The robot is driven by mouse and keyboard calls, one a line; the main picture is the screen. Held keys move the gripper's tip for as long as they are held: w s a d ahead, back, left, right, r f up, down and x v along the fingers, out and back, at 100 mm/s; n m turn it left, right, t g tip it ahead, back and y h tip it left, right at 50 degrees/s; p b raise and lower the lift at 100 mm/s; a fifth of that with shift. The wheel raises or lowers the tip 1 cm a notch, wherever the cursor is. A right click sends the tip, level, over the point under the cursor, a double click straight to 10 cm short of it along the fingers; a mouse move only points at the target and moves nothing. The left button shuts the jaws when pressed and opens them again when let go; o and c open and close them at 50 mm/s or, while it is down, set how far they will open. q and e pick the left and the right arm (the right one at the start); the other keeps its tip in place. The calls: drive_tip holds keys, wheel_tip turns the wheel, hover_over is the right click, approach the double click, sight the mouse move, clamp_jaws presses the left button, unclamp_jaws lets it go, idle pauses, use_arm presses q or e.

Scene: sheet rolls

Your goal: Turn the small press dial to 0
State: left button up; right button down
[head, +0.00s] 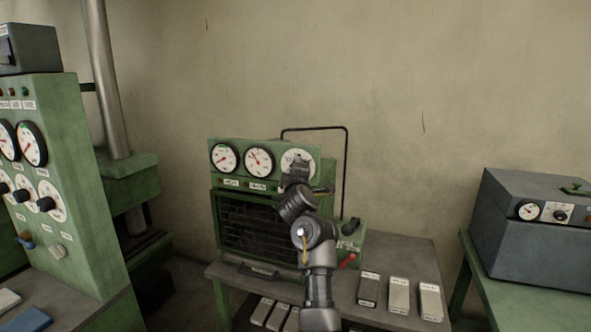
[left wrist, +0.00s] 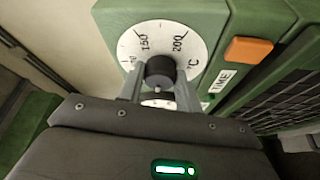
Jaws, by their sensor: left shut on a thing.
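The small green press (head: 230,153) stands on a bench in the middle of the head view, with two round gauges and a white dial (head: 298,154) at the right end of its panel. My left gripper (head: 297,168) is in front of that dial and covers its lower part. In the left wrist view the dial (left wrist: 185,29) shows marks 150 and 200 and °C. Its black knob (left wrist: 160,69) sits between the two fingers of my left gripper (left wrist: 158,92), which are shut on it. I cannot read where the knob points. My right gripper is not in view.
An orange button (left wrist: 250,49) and a TIME label are beside the dial. A black wire frame (head: 346,160) rises behind the press. Several pale blocks (head: 399,296) lie on the bench at right. A green control cabinet (head: 75,140) is at left, a grey box (head: 530,235) at right.

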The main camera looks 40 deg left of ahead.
use_arm(q)
drive_tip(key=n, duration=0.2)
drive_tip(key=n+g+h, duration=0.1)
drive_tip(key=n, duration=0.1)
drive_tip(key=n+g+h+p, duration=0.1)
drive_tip(key=n, duration=0.2)
drive_tip(key=shift+r, duration=0.3)
idle(0.4)
drive_tip(key=o, duration=1)
drive_tip(key=shift+a, duration=0.1)
drive_tip(key=b+v, duration=0.1)
drive_tip(key=v, duration=0.9)
drive_tip(key=shift+s, duration=0.3)
drive_tip(key=shift+d+r, duration=0.1)
drive_tip(key=shift+d, duration=0.15)
